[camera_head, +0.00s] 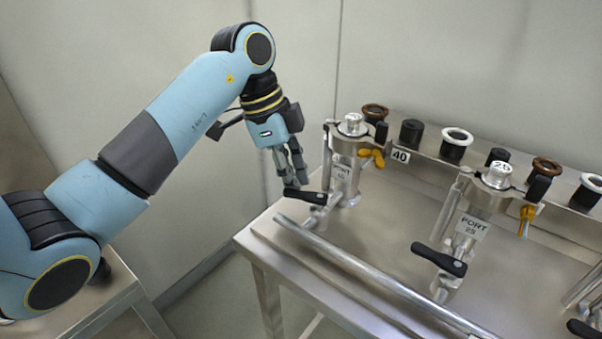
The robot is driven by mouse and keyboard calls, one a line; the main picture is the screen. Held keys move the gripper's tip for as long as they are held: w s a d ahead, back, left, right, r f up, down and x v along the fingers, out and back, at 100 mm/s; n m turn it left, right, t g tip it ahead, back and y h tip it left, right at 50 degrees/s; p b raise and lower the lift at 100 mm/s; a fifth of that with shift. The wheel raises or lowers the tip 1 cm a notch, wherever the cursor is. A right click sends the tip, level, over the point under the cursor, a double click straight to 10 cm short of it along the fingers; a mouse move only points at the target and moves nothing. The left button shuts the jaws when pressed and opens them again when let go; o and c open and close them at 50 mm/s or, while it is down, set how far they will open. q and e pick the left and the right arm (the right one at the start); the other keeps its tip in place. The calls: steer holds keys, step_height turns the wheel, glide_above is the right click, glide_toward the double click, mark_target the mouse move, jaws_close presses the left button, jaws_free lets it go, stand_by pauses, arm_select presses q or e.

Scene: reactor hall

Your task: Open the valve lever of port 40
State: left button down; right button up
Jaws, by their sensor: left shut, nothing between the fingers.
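My right gripper is not in view.
The port 25 fitting (487,200) stands to the right with its own black lever (439,259). A steel rail (385,279) runs along the table front. Several black, white and brown rings and plugs sit on the back rack (470,157). A wall stands close behind.

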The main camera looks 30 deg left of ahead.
arm_select(q)
steer(key=shift+s+a, duration=0.15)
steer(key=shift+s, duration=1.45)
steer(key=shift+s+d+r+p, duration=0.15)
steer(key=shift+s+d+p, duration=0.3)
steer(key=shift+s+p, duration=0.2)
steer(key=shift+s+d+p, duration=0.45)
steer(key=shift+s, duration=0.05)
steer(key=shift+s+d, duration=0.3)
steer(key=shift+d, duration=0.05)
steer(key=shift+w+a+p, duration=0.4)
steer(key=shift+a+p, duration=0.05)
step_height(320, 180, up, 7)
steer(key=p, duration=0.7)
